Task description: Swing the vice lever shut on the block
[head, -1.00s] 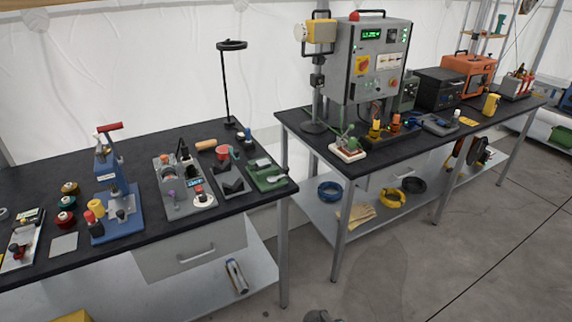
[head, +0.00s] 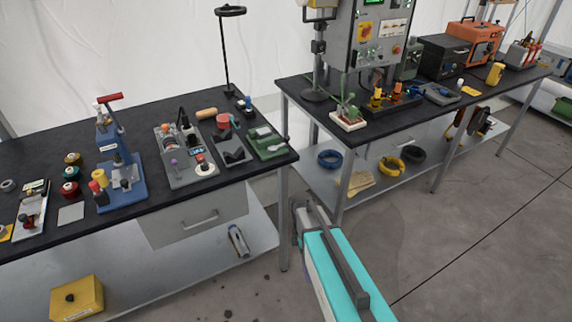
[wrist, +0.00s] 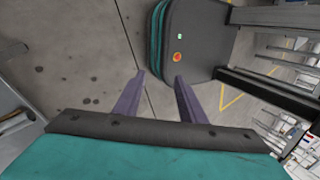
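A low green fixture (head: 265,142) with pale metal parts sits at the right end of the left bench in the head view. It looks like the vice, but it is too small to make out its lever or tell whether it is shut. Dark grey notched blocks (head: 231,150) stand just left of it. I cannot tell which block the task means. My gripper (wrist: 160,78) shows in the wrist view with two purple fingers apart and nothing between them. It points toward the floor, away from the bench. My teal arm is in front of the benches in the head view.
A blue press (head: 119,165) with a red handle and a grey fixture tray (head: 185,160) stand on the left bench (head: 165,212). A thin ring stand (head: 226,70) rises at its back. A gap separates it from the right bench (head: 410,120). Open floor (head: 470,220) lies at right.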

